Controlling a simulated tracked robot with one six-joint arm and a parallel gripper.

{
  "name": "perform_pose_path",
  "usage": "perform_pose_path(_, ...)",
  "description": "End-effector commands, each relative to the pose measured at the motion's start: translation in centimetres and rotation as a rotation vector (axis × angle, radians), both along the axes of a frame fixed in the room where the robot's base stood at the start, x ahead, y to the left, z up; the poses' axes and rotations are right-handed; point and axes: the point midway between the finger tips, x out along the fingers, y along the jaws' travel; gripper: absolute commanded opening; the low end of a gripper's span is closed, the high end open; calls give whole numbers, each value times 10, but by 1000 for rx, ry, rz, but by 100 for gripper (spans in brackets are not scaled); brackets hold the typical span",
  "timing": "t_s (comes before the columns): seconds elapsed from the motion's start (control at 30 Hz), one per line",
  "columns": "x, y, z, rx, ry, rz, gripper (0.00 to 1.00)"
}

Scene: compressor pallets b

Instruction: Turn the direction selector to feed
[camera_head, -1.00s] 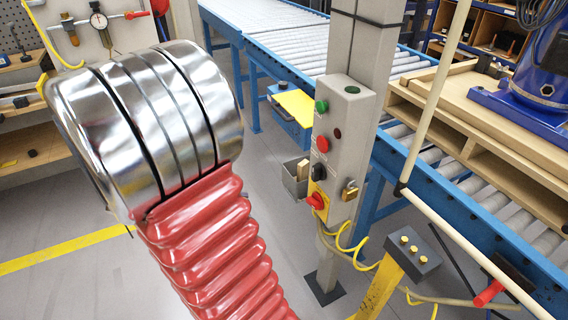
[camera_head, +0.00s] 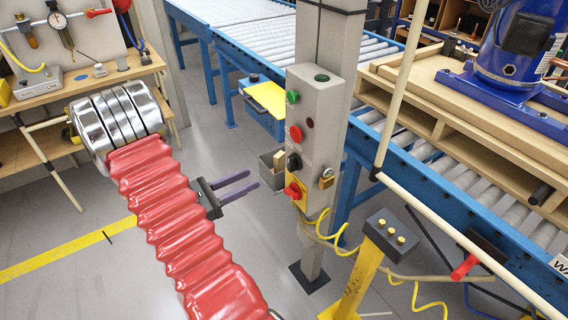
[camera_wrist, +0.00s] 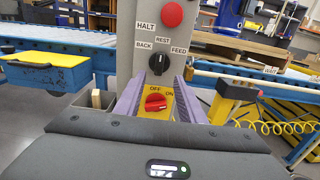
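The direction selector (camera_wrist: 157,62) is a black knob on the grey control post, with BACK to its left, REST above and FEED to its right. Its pointer is too small to read surely. It also shows in the head view (camera_head: 293,162). My gripper (camera_head: 252,180) has two purple fingers, apart and empty, pointing at the post from the left with a gap between. In the wrist view my gripper (camera_wrist: 161,82) has its fingers on either side of the line to the selector, tips just below it. Nothing is between the fingertips.
A red OFF/ON switch (camera_wrist: 156,102) on a yellow plate sits below the selector, a red button (camera_head: 296,133) above. A brass padlock (camera_head: 327,178) hangs on the post's side. A grey bin (camera_head: 271,166) and a yellow-topped blue box (camera_head: 266,98) stand behind. Roller conveyors run behind.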

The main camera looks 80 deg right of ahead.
Motion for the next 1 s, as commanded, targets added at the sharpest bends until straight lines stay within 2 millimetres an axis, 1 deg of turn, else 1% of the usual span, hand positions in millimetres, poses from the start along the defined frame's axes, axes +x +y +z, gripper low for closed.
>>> perform_pose_path(0.27, -1, -1, 0, 0, -3, -2, 36)
perform_pose_path(0.47, -9, -9, 0, 1, -3, -4, 36)
perform_pose_path(1.0, -55, -61, 0, 1, -3, -5, 36)
